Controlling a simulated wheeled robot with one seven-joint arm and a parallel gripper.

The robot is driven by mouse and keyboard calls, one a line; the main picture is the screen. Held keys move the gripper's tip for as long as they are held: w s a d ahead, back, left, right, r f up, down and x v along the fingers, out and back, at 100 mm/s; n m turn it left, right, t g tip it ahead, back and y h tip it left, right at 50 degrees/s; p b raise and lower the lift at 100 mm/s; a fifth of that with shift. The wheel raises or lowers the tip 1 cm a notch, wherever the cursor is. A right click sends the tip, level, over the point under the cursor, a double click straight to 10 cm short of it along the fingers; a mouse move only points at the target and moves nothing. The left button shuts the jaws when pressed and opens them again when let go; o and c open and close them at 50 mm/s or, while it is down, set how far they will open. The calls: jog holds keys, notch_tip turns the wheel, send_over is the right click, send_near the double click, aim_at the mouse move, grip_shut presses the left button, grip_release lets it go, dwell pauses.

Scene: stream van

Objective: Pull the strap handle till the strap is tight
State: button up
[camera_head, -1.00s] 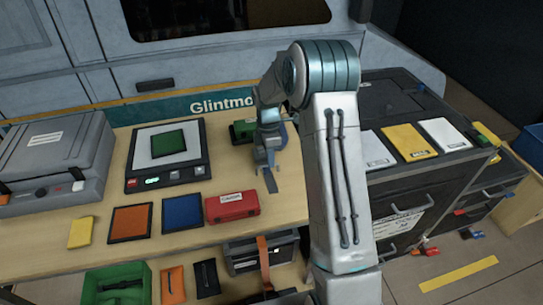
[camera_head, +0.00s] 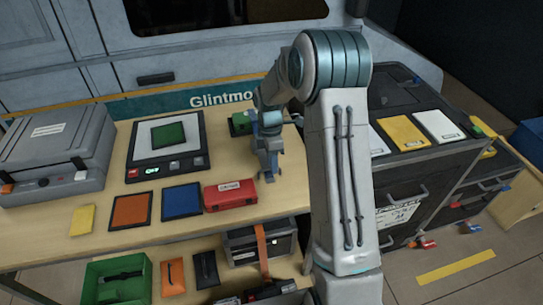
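An orange strap (camera_head: 262,246) runs down over the front of a grey case (camera_head: 240,248) on the shelf under the bench. I cannot make out a separate handle on the strap. My gripper (camera_head: 269,179) points down above the bench top, just right of a red box (camera_head: 230,195). It is above and apart from the strap. Nothing is clearly seen in it, and its fingers are too small to tell whether they are open.
A scale with a green block (camera_head: 169,134), a grey hard case (camera_head: 55,150), orange and blue panels (camera_head: 181,207) and a yellow block stand on the bench. A green bin (camera_head: 115,290) is below. A dark drawer cabinet (camera_head: 435,165) stands right of my arm.

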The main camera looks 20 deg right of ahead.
notch_tip(320, 180, up, 14)
jog(key=w, duration=0.2)
jog(key=shift+w+f, duration=0.25)
jog(key=shift+w, duration=0.1)
jog(key=s+a+r+m+t, duration=0.1)
jog(key=s+r+m, duration=0.25)
jog(key=s, duration=0.25)
jog(key=s+r+m+t, duration=0.1)
jog(key=s+r+m, duration=0.2)
jog(key=s+m, duration=0.25)
jog(key=s+f+m+t, duration=0.2)
jog(key=s+m, duration=0.7)
jog(key=s, duration=0.7)
jog(key=shift+f+t, duration=0.25)
jog(key=shift+t, duration=0.25)
jog(key=shift+a, duration=0.1)
